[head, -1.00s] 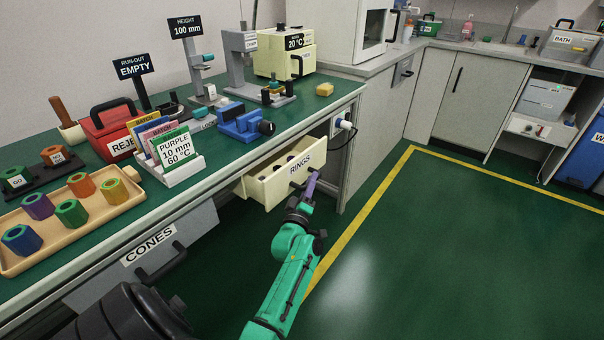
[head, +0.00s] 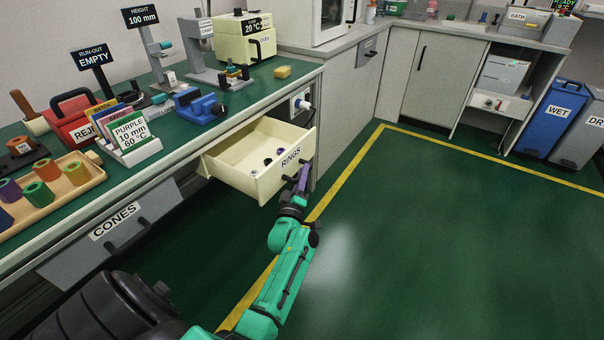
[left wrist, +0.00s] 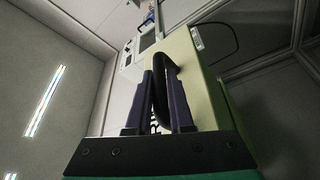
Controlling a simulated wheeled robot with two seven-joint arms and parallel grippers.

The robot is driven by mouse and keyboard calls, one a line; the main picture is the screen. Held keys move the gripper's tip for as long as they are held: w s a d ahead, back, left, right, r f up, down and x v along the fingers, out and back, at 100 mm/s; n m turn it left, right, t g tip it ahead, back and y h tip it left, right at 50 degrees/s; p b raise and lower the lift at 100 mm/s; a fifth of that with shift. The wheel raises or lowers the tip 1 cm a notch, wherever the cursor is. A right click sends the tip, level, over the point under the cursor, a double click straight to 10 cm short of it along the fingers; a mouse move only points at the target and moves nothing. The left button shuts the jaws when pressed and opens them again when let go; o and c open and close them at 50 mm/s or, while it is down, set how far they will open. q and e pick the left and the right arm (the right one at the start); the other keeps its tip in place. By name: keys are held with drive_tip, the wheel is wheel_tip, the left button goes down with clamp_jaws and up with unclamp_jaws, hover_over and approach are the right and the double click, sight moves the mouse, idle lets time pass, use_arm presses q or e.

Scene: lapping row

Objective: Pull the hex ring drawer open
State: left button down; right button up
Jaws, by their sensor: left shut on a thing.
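The cream drawer labelled RINGS (head: 268,184) stands pulled well out from under the green bench, with its inside in view. A few small dark rings (head: 267,161) and a purple one lie on its floor. My left gripper (head: 303,178) is at the drawer front, its purple fingers shut on the black handle. In the left wrist view the handle (left wrist: 172,62) curves between the two fingers, with the cream drawer front (left wrist: 190,85) behind it. My right gripper is not in view.
The closed grey CONES drawer (head: 75,248) is to the left under the bench (head: 188,138). A tray (head: 60,205) of coloured hex pieces, a red reject box (head: 75,127) and gauges stand on top. The green floor (head: 420,240) in front of the drawer is clear.

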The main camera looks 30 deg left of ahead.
use_arm(q)
drive_tip(key=shift+f, duration=0.1)
drive_tip(key=c, duration=0.8)
unclamp_jaws()
drive_tip(key=shift+a, duration=0.1)
drive_tip(key=shift+s, duration=0.15)
drive_tip(key=p+v, duration=0.2)
drive_tip(key=v, duration=1.2)
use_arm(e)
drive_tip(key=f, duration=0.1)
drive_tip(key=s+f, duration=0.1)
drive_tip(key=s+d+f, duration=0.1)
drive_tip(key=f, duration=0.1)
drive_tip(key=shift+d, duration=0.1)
use_arm(q)
drive_tip(key=shift+f, duration=0.1)
